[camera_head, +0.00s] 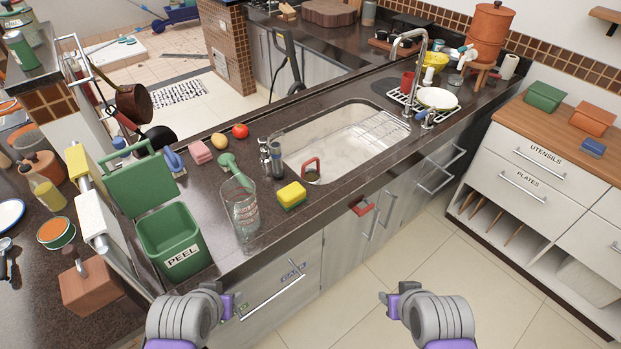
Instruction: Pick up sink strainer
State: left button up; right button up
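A red, loop-shaped piece (311,166) stands at the near left end of the sink basin (335,143), by the drain. It looks like the sink strainer's handle, but it is too small to be sure. My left gripper (236,306) is in front of the lower cabinet, below the counter edge and well short of the sink. My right gripper (386,299) is over the floor to the right, also far from the sink. Neither gripper touches anything that I can see. The gaps between their fingers do not show clearly.
A green PEEL bin (174,242) is further left. A metal rack (378,134) covers the sink's right part.

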aim_at(312, 176)
jog(key=u, duration=0.4)
jog(key=l+u, duration=0.2)
jog(key=u, duration=0.25)
jog(key=i+l+u, duration=0.1)
jog(key=u, duration=0.35)
jog(key=l+u, duration=0.45)
jog(key=k+l+u, duration=0.1)
jog(key=l+u, duration=0.15)
jog(key=l, duration=0.25)
jog(key=k+l+u, duration=0.1)
jog(key=l+u, duration=0.15)
jog(key=l, duration=0.2)
jog(key=k+l, duration=0.1)
jog(key=l, duration=0.5)
jog(key=k+l+u, duration=0.1)
jog(key=l, duration=0.2)
